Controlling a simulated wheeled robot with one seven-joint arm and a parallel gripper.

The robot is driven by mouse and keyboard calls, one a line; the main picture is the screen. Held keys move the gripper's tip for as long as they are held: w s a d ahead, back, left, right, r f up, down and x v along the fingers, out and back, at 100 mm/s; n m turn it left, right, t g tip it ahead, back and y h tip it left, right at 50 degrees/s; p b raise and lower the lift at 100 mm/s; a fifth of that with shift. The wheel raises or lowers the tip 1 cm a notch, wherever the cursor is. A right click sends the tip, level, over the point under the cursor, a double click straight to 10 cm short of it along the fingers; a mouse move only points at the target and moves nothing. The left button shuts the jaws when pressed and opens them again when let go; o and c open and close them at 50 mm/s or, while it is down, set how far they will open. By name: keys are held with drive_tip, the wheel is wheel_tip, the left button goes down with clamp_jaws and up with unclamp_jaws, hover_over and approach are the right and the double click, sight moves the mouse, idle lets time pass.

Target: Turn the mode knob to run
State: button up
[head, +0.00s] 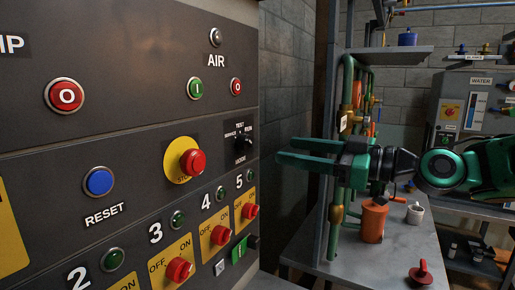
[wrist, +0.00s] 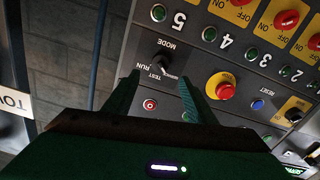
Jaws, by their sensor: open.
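The small black mode knob (head: 242,140) sits on a dark plate on the control panel, with SERVICE at its left, TEST above, RUN at its upper right and MODE below. In the wrist view the knob (wrist: 162,66) appears upside down, its pale ridge slanted; I cannot tell surely which label it points to. My green gripper (head: 285,150) is open and empty, to the right of the knob in the head view. In the wrist view the knob shows just beyond and between my fingertips (wrist: 159,76). The fingers look apart from it.
A red stop button (head: 192,162) on a yellow disc is left of the knob. Red switch 5 (head: 250,211) and its green lamp (head: 250,176) are below. A red O button (head: 237,86) is above. A bench (head: 345,265) with an orange canister (head: 373,221) stands right.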

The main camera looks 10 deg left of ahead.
sight(253, 145)
drive_tip(key=x, duration=1)
drive_tip(key=shift+w+a, duration=0.1)
drive_tip(key=shift+a, duration=0.05)
drive_tip(key=shift+c, duration=0.2)
drive_tip(key=c, duration=1)
